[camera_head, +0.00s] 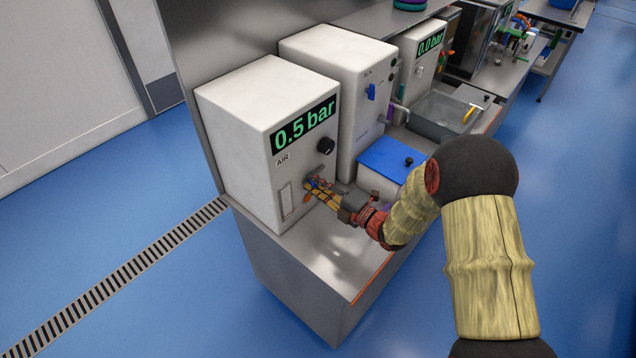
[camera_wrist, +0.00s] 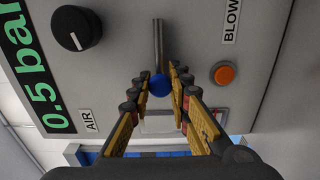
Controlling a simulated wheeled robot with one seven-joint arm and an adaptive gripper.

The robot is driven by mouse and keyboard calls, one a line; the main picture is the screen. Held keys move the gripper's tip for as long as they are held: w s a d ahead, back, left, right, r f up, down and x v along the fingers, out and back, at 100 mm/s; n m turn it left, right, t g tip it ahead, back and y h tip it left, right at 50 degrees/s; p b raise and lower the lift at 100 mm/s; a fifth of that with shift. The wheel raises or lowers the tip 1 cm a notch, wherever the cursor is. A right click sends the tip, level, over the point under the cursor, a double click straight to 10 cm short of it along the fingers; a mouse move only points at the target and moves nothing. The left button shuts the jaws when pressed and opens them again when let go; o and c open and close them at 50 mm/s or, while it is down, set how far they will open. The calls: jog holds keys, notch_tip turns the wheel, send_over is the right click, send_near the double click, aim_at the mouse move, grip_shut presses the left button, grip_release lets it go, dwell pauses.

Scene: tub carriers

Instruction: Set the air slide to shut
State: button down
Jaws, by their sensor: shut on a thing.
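The white box with the green 0.5 bar display (camera_head: 304,125) carries the AIR label (camera_wrist: 89,121). On its front, in the wrist view, a blue ball knob (camera_wrist: 160,85) sits at the end of a metal rod (camera_wrist: 158,42), likely the air slide's handle. My gripper (camera_wrist: 161,76) is shut on the blue knob, one finger on each side of it. In the head view, my gripper (camera_head: 314,188) reaches the lower front of the box and mostly hides the knob. No open or shut marking is readable.
A black dial (camera_wrist: 76,28) and an orange button (camera_wrist: 224,74) beside the BLOW label (camera_wrist: 231,22) flank the rod. A pale plate (camera_head: 286,202) is on the box front. A blue-lidded container (camera_head: 392,160) stands to the right. The steel bench top (camera_head: 325,252) in front is clear.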

jog(key=shift+s+a+f, duration=0.1)
jog(key=shift+s+f, duration=0.1)
jog(key=c, duration=2)
grip_release()
jog(key=o, duration=0.3)
jog(key=shift+r, duration=0.15)
jog(key=shift+o, duration=0.2)
jog(key=v, duration=1.2)
